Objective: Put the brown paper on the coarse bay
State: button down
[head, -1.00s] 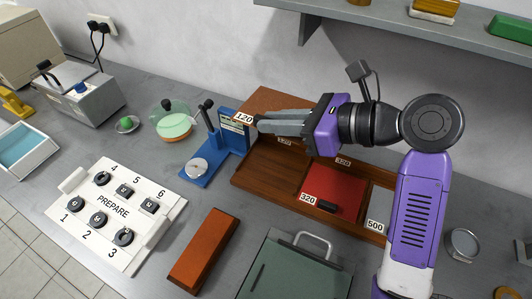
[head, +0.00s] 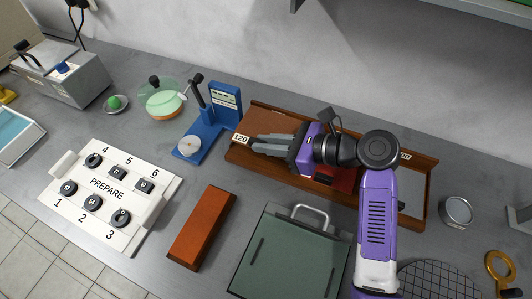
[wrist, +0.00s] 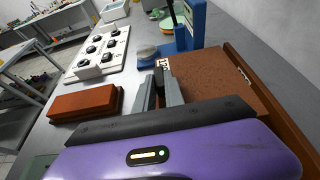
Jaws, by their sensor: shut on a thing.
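The brown paper (head: 277,119) is at the left end of the wooden tray, over the bay with the 120 label (head: 241,139). In the wrist view the brown paper (wrist: 218,78) looks flat inside the tray rim. I cannot tell if it touches the bay floor. My gripper (head: 256,144) is low over that bay, its fingers close together near the 120 label. In the wrist view my gripper (wrist: 162,84) is at the paper's left edge. What it grips is hidden between the fingers; it appears to be the paper's holding part.
The wooden tray (head: 428,180) also holds a red sheet (head: 345,180), mostly behind my arm. A blue stand (head: 213,125) is close left of the tray. An orange-brown block (head: 201,228), a green-topped case (head: 290,255) and the white PREPARE panel (head: 108,205) lie in front.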

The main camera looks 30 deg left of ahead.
aim_at(266, 161)
jog(key=shift+f, duration=2.25)
jog(key=shift+f, duration=0.1)
jog(key=c, duration=1.4)
grip_release()
jog(key=shift+c, duration=0.2)
jog(key=v, duration=1.2)
